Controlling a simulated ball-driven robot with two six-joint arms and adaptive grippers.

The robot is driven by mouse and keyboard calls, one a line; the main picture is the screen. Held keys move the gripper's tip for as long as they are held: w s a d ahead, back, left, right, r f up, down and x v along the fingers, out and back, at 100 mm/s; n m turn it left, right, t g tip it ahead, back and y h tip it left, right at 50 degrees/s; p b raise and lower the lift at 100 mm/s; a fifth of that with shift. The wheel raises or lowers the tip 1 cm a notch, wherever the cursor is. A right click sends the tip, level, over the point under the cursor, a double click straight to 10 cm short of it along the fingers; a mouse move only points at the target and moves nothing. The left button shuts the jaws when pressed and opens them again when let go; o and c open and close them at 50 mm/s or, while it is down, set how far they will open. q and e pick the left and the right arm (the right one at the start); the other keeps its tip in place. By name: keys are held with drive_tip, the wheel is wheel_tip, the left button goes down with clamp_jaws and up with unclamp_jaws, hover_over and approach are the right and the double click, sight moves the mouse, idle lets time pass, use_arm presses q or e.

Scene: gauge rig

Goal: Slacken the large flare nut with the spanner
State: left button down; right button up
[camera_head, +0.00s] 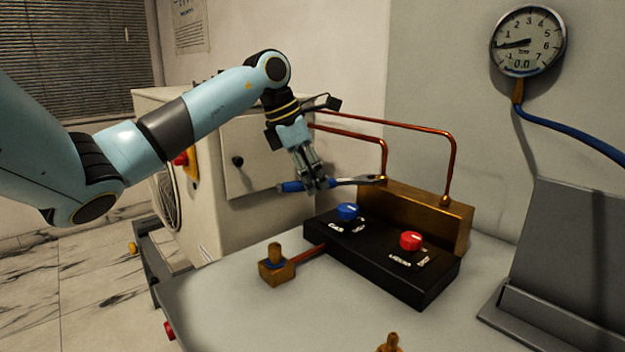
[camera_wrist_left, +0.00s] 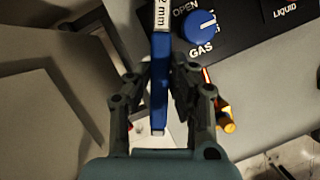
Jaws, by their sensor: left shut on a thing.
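The spanner (camera_head: 350,182) has a blue handle and a bright metal shank. It lies about level above the back of the black valve box, with its head at the brass flare nut (camera_head: 382,179) under the left copper pipe. I cannot tell whether the head is fully seated around the nut. A second brass nut (camera_head: 445,201) is under the right pipe. My left gripper (camera_head: 316,184) is shut on the spanner's handle from above. In the left wrist view the blue handle (camera_wrist_left: 159,100) runs between the fingers, with part of a "mm" label showing. My right gripper is not in view.
The black valve box (camera_head: 350,248) carries a blue GAS knob (camera_head: 348,211) and a red LIQUID knob (camera_head: 411,240), below the spanner. A brass fitting (camera_head: 276,270) stands front left. A wall gauge (camera_head: 528,41) reads 0.0. A grey stand (camera_head: 570,260) is at the right.

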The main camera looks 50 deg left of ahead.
use_arm(q)
drive_tip(key=shift+w+d+b, duration=0.25)
drive_tip(key=shift+w+b, duration=0.05)
drive_tip(key=shift+w, duration=0.2)
drive_tip(key=shift+w+d+b, duration=0.25)
drive_tip(key=shift+w+b, duration=0.05)
drive_tip(key=shift+w, duration=0.15)
idle(0.5)
drive_tip(key=c, duration=1.9)
unclamp_jaws()
clamp_jaws()
drive_tip(key=shift+d, duration=0.1)
